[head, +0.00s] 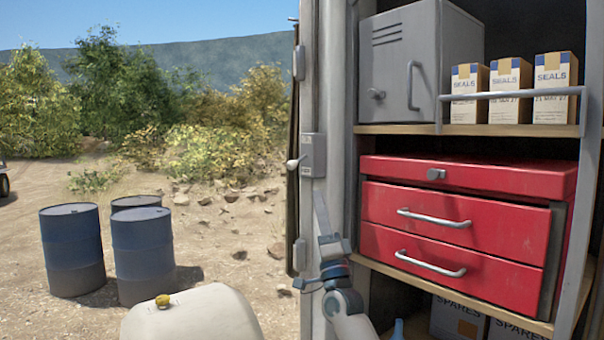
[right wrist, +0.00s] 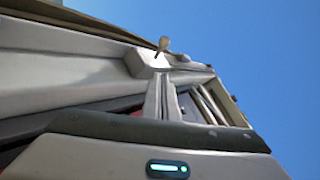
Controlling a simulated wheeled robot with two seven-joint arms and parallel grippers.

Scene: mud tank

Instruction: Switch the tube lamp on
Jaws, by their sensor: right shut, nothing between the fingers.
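A grey switch box (head: 313,155) with a small lever (head: 296,162) on its left side is fixed to the pale door post. In the right wrist view the box (right wrist: 146,62) and its lever (right wrist: 163,44) show above my fingers. My right gripper (head: 318,197) is shut and empty, pointing up along the post just below the box. Its fingers (right wrist: 164,78) end close to the box in the right wrist view; I cannot tell whether they touch it. I cannot make out the tube lamp in either view. My left gripper is not in view.
The post (head: 336,110) stands left of shelves with a grey locker (head: 400,60), several SEALS boxes (head: 553,95) behind a rail, and a red drawer chest (head: 450,240). Blue drums (head: 143,255) stand on open ground at left. A pale rounded shape with a yellow cap is at the bottom.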

